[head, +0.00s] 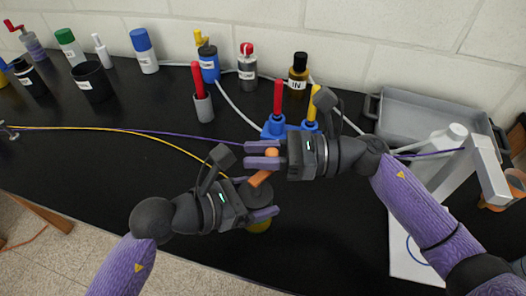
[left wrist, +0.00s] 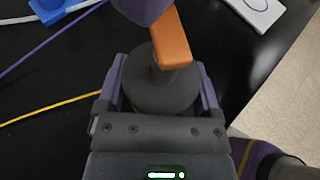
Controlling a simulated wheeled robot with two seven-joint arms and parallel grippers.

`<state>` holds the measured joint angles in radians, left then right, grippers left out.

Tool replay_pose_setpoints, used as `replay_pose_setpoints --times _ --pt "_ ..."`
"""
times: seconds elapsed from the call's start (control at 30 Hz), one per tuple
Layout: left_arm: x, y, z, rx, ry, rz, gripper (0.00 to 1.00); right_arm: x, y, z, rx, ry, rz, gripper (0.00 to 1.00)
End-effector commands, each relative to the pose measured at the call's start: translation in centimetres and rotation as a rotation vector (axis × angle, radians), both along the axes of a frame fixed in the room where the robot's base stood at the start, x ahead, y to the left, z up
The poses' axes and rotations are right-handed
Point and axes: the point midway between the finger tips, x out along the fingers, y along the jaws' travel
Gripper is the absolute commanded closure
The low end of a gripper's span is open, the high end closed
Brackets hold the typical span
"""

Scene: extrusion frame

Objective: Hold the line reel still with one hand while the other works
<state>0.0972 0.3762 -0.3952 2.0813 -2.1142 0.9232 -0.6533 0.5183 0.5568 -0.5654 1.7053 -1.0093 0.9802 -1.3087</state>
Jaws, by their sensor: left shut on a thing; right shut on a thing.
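The line reel (head: 258,190) is a dark grey drum with an orange crank arm (head: 261,178) on top and a yellow part low down. A yellow line (head: 165,139) runs to it from the left. My left gripper (head: 254,198) is shut around the drum; the left wrist view shows the drum (left wrist: 155,92) between its purple fingers. My right gripper (head: 262,155) is shut on the orange crank knob (head: 271,154) at the end of the crank arm. In the left wrist view a purple finger of it covers that end of the crank (left wrist: 168,42).
A purple line (head: 190,136) crosses behind my right gripper. A blue holder (head: 273,127) with red and yellow handles stands just behind. Bottles and cups line the back. A grey tray (head: 425,105) and a white stand (head: 485,165) are at right. The front-left table is clear.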

Motion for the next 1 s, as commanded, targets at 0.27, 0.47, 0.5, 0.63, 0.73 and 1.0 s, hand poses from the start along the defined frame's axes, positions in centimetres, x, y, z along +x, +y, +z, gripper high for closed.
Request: replay_pose_setpoints --times 0.27,0.47,0.5,0.63,0.73,1.0 --pt "-0.01 -0.03 0.06 -0.001 -0.002 0.0 0.83 0.14 0.32 -0.12 -0.003 0.002 0.127 1.0" --pt "-0.01 -0.03 0.06 -0.001 -0.002 0.0 0.83 0.13 0.41 -0.08 -0.001 0.001 0.169 1.0" --pt "-0.01 -0.03 0.06 -0.001 -0.002 0.0 0.83 0.12 0.43 -0.08 -0.001 0.001 0.173 1.0" --pt "-0.01 -0.03 0.06 -0.001 -0.002 0.0 0.83 0.11 0.43 -0.08 -0.001 0.001 0.179 1.0" --pt "0.0 -0.02 0.05 -0.001 -0.002 0.0 0.83 0.11 0.43 -0.08 -0.001 0.001 0.179 1.0" --pt "0.0 -0.02 0.05 -0.001 -0.002 0.0 0.83 0.1 0.43 -0.05 0.0 0.001 0.179 0.53"
